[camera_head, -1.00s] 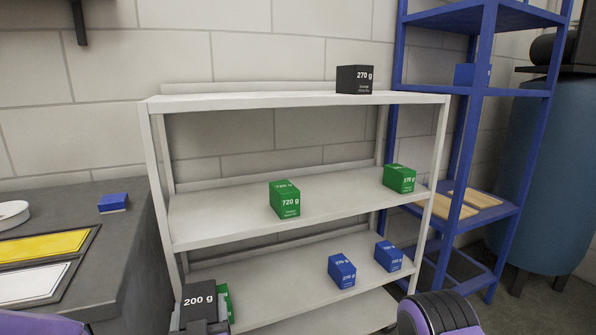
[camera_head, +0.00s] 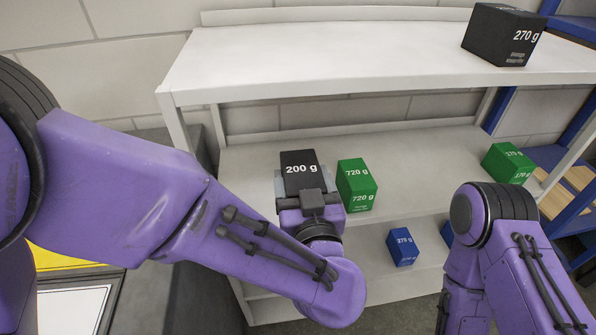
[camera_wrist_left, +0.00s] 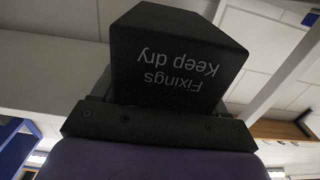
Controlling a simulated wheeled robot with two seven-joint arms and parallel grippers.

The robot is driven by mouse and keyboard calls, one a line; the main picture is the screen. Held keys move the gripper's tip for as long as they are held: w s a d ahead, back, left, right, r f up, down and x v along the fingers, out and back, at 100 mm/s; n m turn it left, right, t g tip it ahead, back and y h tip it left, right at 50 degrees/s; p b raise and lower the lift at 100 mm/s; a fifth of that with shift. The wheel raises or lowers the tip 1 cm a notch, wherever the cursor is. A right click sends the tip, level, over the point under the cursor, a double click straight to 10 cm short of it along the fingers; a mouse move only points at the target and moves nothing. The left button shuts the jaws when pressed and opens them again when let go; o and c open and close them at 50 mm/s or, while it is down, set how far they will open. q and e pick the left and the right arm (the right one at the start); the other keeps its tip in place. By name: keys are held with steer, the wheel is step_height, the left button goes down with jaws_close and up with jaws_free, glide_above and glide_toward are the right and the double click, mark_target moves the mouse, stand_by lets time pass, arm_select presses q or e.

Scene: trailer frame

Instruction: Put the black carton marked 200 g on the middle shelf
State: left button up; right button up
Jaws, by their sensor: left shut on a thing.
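The black carton marked 200 g (camera_head: 300,168) is held in my left gripper (camera_head: 308,193), which is shut on it. It is at the left part of the middle shelf (camera_head: 250,165), left of a green 720 g carton (camera_head: 357,188). I cannot tell whether its underside touches the shelf. In the left wrist view the carton (camera_wrist_left: 175,58) fills the middle, with the words "Fixings Keep dry" upside down. My right arm (camera_head: 490,230) shows at the lower right; its gripper is not in view.
Another green carton (camera_head: 508,163) stands at the right of the middle shelf. A black 270 g carton (camera_head: 503,35) stands on the top shelf (camera_head: 300,60). A blue carton (camera_head: 402,247) is on the lower shelf. Free shelf room lies between the green cartons.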

arm_select(q)
steer(key=w+a+f, duration=0.4)
steer(key=a, duration=0.1)
steer(key=w+a+f, duration=0.4)
steer(key=w+f, duration=0.1)
steer(key=shift+a+f, duration=0.3)
steer(key=shift+a, duration=0.05)
steer(key=f, duration=0.3)
steer(key=shift+w+a, duration=0.15)
steer(key=shift+a, duration=0.05)
steer(key=shift+w+f, duration=0.1)
steer(key=shift+f, duration=0.1)
steer(key=shift+b, duration=0.3)
steer(key=shift+f, duration=0.15)
steer(key=o, duration=1.2)
